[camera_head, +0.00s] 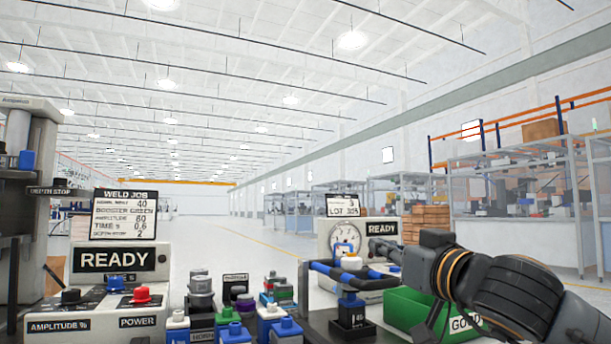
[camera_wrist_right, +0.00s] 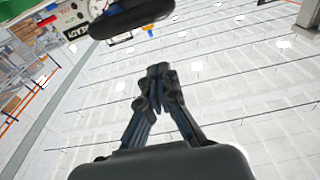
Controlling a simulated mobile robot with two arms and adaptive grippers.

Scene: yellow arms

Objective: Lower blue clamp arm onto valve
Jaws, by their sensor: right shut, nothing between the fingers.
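The blue clamp arm (camera_head: 330,272) shows in the head view as a blue bar with dark ends, right of centre. A small white part with a blue top (camera_head: 349,262), perhaps the valve, shows at the bar; I cannot tell whether they touch. A blue post with a dark label (camera_head: 351,310) stands below. My right gripper (camera_head: 376,246) is shut and empty, above and right of the bar. Its closed fingers also show in the right wrist view (camera_wrist_right: 158,72), apart from a dark rounded bar (camera_wrist_right: 132,18) I cannot identify. My left gripper is out of view.
A gauge box with a READY label (camera_head: 382,228) stands behind the clamp. A green GOOD bin (camera_head: 408,308) lies under my right arm. A weld panel (camera_head: 100,300) with red and blue knobs is at left. Several small coloured parts (camera_head: 234,333) crowd the middle.

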